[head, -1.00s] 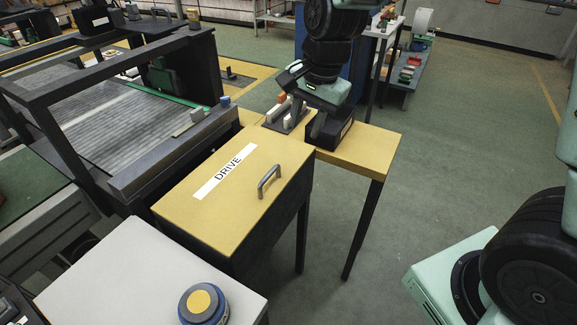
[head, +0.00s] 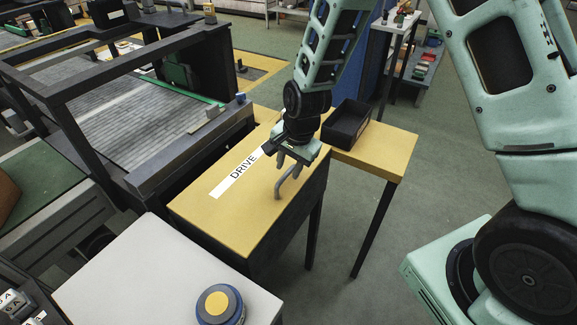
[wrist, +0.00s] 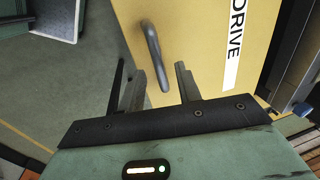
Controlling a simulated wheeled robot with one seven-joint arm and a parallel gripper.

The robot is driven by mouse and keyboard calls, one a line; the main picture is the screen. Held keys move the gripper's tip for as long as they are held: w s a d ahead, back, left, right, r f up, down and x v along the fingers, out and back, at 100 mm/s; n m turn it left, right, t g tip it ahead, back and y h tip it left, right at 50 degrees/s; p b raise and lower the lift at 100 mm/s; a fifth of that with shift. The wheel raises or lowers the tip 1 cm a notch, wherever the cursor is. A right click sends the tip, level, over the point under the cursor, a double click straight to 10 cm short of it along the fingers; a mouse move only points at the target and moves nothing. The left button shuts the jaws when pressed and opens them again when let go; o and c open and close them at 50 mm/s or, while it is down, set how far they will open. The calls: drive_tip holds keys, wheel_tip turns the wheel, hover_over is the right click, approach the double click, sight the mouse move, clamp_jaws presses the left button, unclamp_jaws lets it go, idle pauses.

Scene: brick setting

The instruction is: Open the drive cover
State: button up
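The drive cover (head: 225,215) is a yellow panel with a white DRIVE label, lying shut and flat on a dark box. Its grey bar handle (head: 284,186) stands near the right edge. My gripper (head: 287,168) is above the cover, close to the far end of the handle. In the wrist view my gripper (wrist: 158,85) is open, its two fingers apart. The handle (wrist: 154,55) shows between and beyond the fingertips, nearer the left finger. I cannot tell whether any finger touches it. The cover (wrist: 195,50) fills the upper middle there.
A black open bin (head: 347,124) stands on the yellow table (head: 390,150) behind. A white-topped table (head: 140,280) with a blue and yellow button (head: 219,304) stands in front. A conveyor with a dark frame (head: 170,165) is at left. The green floor at right is open.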

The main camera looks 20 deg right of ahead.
drive_tip(key=shift+w+f, duration=0.1)
drive_tip(key=shift+f, duration=0.45)
clamp_jaws()
drive_tip(key=shift+r, duration=0.15)
